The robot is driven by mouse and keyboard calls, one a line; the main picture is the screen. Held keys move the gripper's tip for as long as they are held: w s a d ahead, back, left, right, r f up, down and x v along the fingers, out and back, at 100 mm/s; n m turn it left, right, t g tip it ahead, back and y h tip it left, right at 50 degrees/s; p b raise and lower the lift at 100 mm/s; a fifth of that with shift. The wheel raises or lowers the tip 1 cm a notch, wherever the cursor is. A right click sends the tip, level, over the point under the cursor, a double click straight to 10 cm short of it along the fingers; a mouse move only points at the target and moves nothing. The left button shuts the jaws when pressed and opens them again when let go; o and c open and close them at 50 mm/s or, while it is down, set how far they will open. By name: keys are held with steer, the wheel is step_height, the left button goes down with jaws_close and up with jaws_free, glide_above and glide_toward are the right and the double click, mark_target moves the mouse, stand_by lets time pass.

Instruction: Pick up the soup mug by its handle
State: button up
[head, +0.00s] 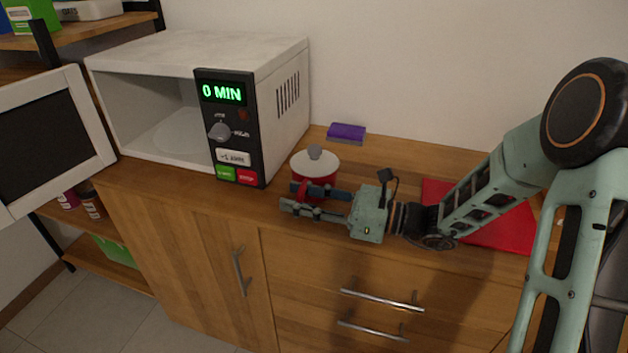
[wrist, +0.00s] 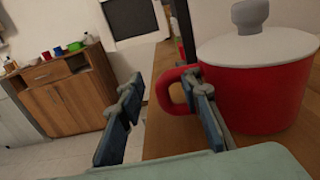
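The soup mug (head: 299,172) is red with a white lid and a grey knob, upright on the wooden counter beside the microwave. In the wrist view the mug (wrist: 262,100) fills the right side, and its red loop handle (wrist: 165,88) points left. My gripper (head: 297,198) is in front of the mug at handle height, fingers spread apart. In the wrist view my gripper (wrist: 160,92) has one finger overlapping the handle's opening near the mug wall and the other well to the left. I cannot tell whether the near finger passes through the loop or touches it.
A white microwave (head: 190,50) stands left of the mug, its door (head: 45,130) swung open. A purple block (head: 346,132) lies behind the mug by the wall. A red flat mat (head: 505,228) lies to the right under my arm. The counter's front edge is close to my gripper.

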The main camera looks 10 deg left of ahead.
steer(key=shift+c, duration=0.3)
jaws_close()
steer(key=shift+r, duration=0.15)
steer(key=shift+r, duration=0.5)
step_height(320, 180, up, 2)
steer(key=shift+p, duration=0.55)
steer(key=s+d+r+p, duration=0.2)
steer(key=s+r, duration=0.3)
steer(key=s, duration=0.1)
steer(key=s+d+r+p, duration=0.2)
steer(key=s+r, duration=0.3)
steer(key=s, duration=0.2)
steer(key=shift+s, duration=0.15)
